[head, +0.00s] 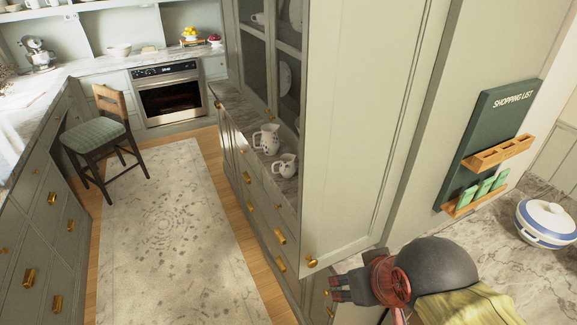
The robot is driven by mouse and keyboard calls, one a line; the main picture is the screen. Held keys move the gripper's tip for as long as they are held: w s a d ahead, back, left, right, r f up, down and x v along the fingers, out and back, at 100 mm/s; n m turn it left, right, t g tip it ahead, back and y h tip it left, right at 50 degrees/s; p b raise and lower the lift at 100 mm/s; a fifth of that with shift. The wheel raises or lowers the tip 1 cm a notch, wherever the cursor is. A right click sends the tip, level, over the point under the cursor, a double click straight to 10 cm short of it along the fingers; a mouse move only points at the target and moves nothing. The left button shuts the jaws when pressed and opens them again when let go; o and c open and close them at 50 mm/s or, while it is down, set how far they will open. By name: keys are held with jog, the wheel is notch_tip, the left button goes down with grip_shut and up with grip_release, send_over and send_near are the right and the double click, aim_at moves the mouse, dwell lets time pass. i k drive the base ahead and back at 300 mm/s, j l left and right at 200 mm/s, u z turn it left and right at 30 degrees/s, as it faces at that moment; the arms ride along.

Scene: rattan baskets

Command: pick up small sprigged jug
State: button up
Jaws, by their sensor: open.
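Two white jugs with dark sprigs stand upright on a narrow marble ledge along the cabinet front. The small sprigged jug (285,166) is the nearer one. The larger jug (267,139) stands just behind it, to the left. My gripper (336,290) is at the lower right, below the pale door panel, with its fingers towards the left. It is open, empty and well apart from both jugs.
A tall pale door panel (352,120) with a brass knob (311,262) stands between the jugs and the right side. A blue-and-white lidded pot (546,222) is on the right counter. A chair (97,139) stands at left; the patterned rug (165,240) is clear.

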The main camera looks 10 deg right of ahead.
aim_at(287, 168)
jog(key=i+j+u, duration=0.4)
jog(key=i+u, duration=0.25)
jog(key=i, duration=0.2)
jog(key=i+u, duration=0.3)
jog(key=i+j+z, duration=0.15)
jog(key=i+z, duration=0.2)
jog(key=i+j+z, duration=0.35)
jog(key=i, duration=0.2)
jog(key=i+j+z, duration=0.2)
jog(key=z, duration=0.2)
jog(key=i+j+z, duration=0.25)
jog(key=z, duration=0.2)
jog(key=i+j+z, duration=0.25)
jog(key=z, duration=0.15)
jog(key=i+j+z, duration=0.1)
jog(key=j+z, duration=0.35)
